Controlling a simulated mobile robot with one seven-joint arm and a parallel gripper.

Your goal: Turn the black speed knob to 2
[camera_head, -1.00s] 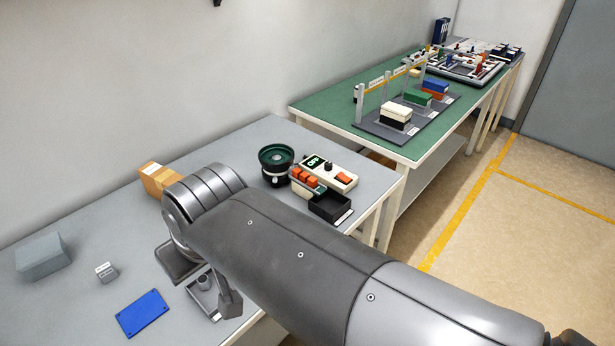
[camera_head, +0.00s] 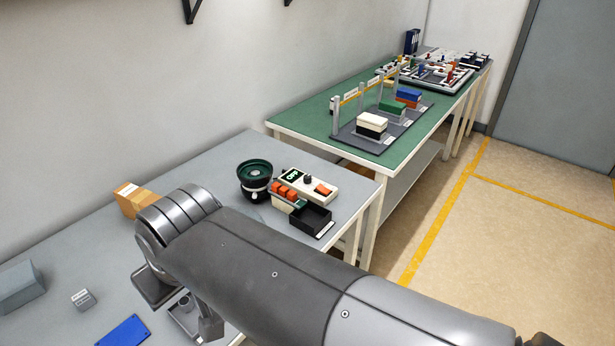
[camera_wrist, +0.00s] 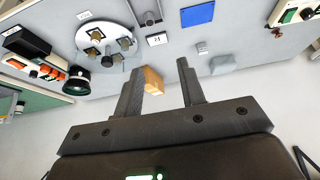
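The black speed knob (camera_head: 308,179) stands on a white control box (camera_head: 330,200) on the grey table, between a green-lit display (camera_head: 291,175) that seems to read OFF and an orange rocker switch (camera_head: 323,189). Its pointer setting is too small to read. In the wrist view the control box (camera_wrist: 17,64) lies at the far left, partly cut off by the edge. My gripper (camera_wrist: 158,75) has its two fingers apart with nothing held between them. It is well away from the knob. In the head view my arm hides most of the gripper area.
A black-and-green bowl feeder (camera_head: 255,174), orange blocks (camera_head: 287,193) and a black tray (camera_head: 312,219) crowd beside the control box. A cardboard box (camera_head: 133,200) stands near the wall. A round plate with brass-coloured blocks (camera_wrist: 105,47) shows in the wrist view.

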